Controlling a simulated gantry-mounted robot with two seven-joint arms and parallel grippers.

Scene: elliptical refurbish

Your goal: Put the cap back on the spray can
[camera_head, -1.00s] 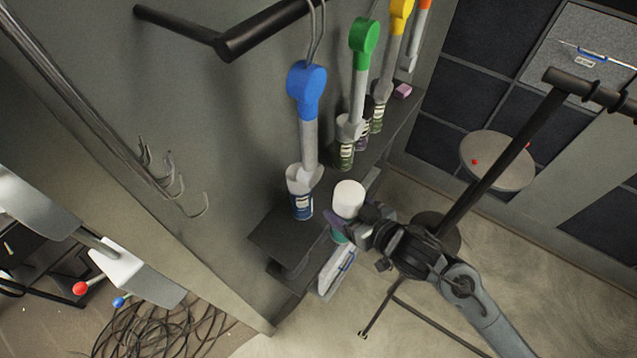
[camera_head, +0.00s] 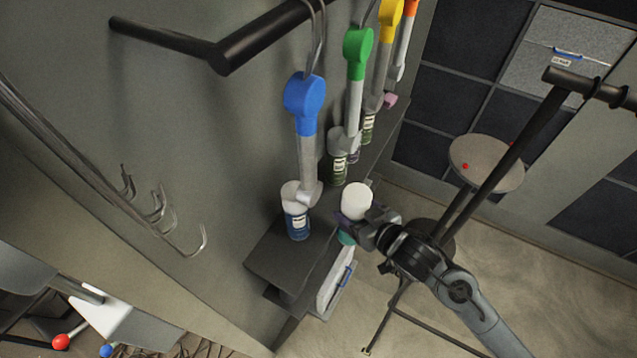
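A can-shaped item with a white top (camera_head: 356,198) and a teal lower end (camera_head: 347,238) is upright beside the dark shelf's front edge. It looks like the spray can; I cannot tell whether the white top is a separate cap. My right gripper (camera_head: 352,221), its arm coming from the lower right, is around its middle and appears shut on it. The fingers hide its midsection. My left gripper is not in view.
A dark shelf (camera_head: 275,262) runs along the wall. A blue-labelled can (camera_head: 297,222) and several green-labelled cans (camera_head: 339,168) stand on it, below coloured hanging handles (camera_head: 305,97). Wall hooks (camera_head: 160,212) are at left. A round stool (camera_head: 487,163) and a dark stand pole (camera_head: 500,170) are at right.

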